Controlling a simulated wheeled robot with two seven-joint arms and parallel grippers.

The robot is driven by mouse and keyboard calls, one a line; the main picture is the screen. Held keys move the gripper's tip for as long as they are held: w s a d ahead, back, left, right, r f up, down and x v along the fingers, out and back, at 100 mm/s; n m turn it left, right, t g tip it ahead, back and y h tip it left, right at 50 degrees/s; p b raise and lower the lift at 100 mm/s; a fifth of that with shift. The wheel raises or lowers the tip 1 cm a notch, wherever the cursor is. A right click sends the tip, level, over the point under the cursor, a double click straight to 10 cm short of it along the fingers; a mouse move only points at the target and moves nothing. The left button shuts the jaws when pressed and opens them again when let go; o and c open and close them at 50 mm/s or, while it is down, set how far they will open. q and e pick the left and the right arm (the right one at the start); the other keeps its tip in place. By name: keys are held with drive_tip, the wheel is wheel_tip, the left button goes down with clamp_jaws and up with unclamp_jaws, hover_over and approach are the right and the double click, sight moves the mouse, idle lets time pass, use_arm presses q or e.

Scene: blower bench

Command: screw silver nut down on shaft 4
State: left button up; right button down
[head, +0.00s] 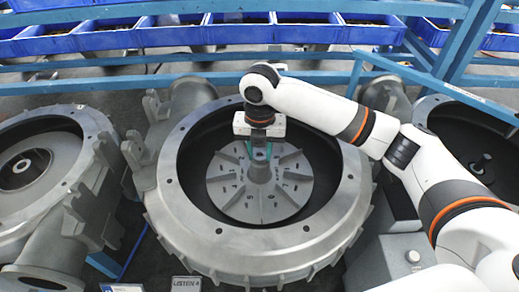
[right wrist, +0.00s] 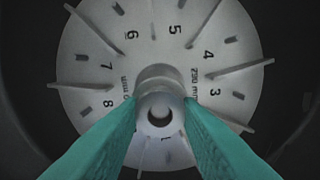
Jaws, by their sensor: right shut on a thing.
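The impeller disc (head: 238,200), grey with fins and printed numbers, sits inside the middle round housing (head: 165,185). A central hub (head: 258,172) rises from it. My right gripper (head: 259,153) is above the hub, pointing down, its teal fingers closed at the hub's top. In the right wrist view, the fingers (right wrist: 160,118) are on both sides of a round silver piece with a dark hole, the silver nut (right wrist: 160,128). It is in line with the hub. I cannot tell how far down it sits. My left gripper is out of view.
Another housing (head: 85,125) stands at the left, and a third (head: 440,104) is partly behind my right arm. Blue bins (head: 180,37) line the back behind a blue rail (head: 95,84). A label (head: 186,283) lies at the front. The housing wall surrounds the disc.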

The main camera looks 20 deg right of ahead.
drive_tip(key=m, duration=0.4)
drive_tip(key=shift+m, duration=0.4)
drive_tip(key=m, duration=0.9)
drive_tip(key=shift+f, duration=0.1)
drive_tip(key=m, duration=0.4)
drive_tip(key=shift+m, duration=0.4)
drive_tip(key=m, duration=0.5)
drive_tip(key=c, duration=1.3)
unclamp_jaws()
drive_tip(key=shift+d, duration=0.1)
